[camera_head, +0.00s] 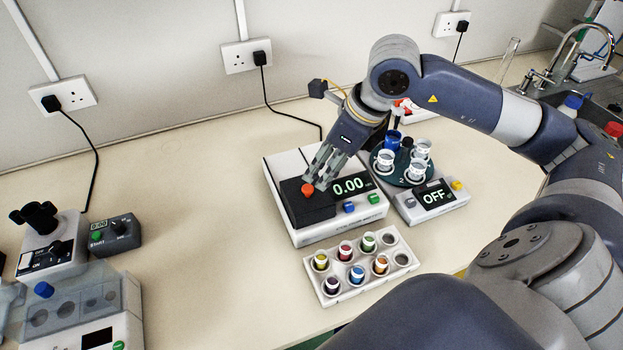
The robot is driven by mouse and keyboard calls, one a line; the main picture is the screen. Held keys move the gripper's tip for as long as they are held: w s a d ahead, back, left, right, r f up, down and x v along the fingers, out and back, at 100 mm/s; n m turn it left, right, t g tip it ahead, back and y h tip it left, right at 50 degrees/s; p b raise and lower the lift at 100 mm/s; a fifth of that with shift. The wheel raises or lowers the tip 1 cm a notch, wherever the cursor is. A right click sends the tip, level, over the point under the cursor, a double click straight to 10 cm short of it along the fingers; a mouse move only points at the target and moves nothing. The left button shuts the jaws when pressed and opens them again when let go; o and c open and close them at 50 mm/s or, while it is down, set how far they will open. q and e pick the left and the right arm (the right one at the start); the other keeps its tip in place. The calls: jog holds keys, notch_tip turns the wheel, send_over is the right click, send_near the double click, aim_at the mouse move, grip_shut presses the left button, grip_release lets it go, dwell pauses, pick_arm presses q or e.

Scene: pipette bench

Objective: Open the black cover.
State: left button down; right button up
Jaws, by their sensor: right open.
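The black cover (301,209) lies shut on the left part of a white instrument (345,223) that reads 0.00. A red-orange knob (307,189) stands on top of the cover. My right gripper (316,182) reaches down from the upper right, with its fingers open and their tips close beside the knob. I cannot tell whether the fingers touch it. My left gripper is out of view.
A device with an OFF display (434,196) and a round holder of tubes stands just right. A white rack (331,294) of coloured vials sits in front. Other instruments (75,310) stand at the left. The bench (195,200) between is clear.

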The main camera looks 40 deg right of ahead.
aim_at(308, 187)
jog(key=p+x, duration=0.1)
jog(key=x, duration=0.6)
jog(key=shift+r, duration=0.1)
grip_shut()
jog(key=shift+w, duration=0.1)
